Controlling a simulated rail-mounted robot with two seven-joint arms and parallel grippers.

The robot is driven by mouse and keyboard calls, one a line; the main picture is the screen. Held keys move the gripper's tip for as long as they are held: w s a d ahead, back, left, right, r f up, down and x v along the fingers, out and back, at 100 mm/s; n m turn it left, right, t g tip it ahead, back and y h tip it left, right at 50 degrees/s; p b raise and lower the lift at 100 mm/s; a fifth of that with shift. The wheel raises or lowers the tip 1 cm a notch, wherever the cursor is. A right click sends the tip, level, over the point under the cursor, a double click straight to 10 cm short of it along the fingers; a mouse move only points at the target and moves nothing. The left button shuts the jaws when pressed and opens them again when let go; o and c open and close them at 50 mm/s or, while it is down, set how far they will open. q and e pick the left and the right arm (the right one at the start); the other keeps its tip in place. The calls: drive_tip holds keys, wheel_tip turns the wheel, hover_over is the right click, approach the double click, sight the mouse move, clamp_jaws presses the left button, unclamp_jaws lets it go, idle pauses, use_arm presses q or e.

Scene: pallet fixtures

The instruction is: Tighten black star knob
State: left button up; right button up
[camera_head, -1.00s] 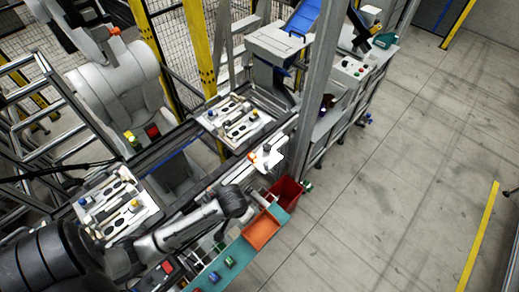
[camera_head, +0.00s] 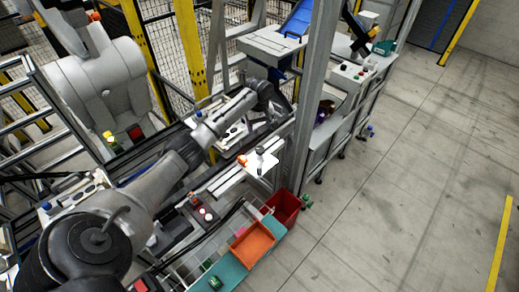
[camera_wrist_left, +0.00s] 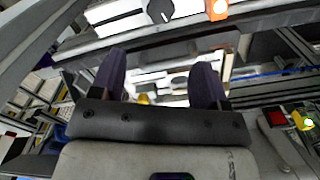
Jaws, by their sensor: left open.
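A black knob (camera_wrist_left: 160,11) shows at the top edge of the left wrist view, on a white plate. What looks like the same dark knob (camera_head: 261,152) stands on a small white plate beside an orange part in the head view. I cannot make out a star shape. My left gripper (camera_wrist_left: 158,62) is open, its two dark fingers apart with nothing held between them. In the head view the left gripper (camera_head: 281,106) is small and partly dark, at the far end of the arm, over the right side of a pallet fixture (camera_head: 238,137). My arm hides much of that fixture.
An orange part (camera_wrist_left: 217,9) sits next to the knob. An orange tray (camera_head: 252,242) and a red bin (camera_head: 284,205) stand at the front of the line. A grey post (camera_head: 311,100) rises just right of the gripper. The floor at right is clear.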

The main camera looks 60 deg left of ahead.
sight(260, 148)
use_arm(q)
wheel_tip(260, 148, down, 12)
drive_tip(key=shift+d+f+b, duration=0.1)
drive_tip(key=shift+b, duration=0.7)
drive_tip(key=shift+c, duration=0.5)
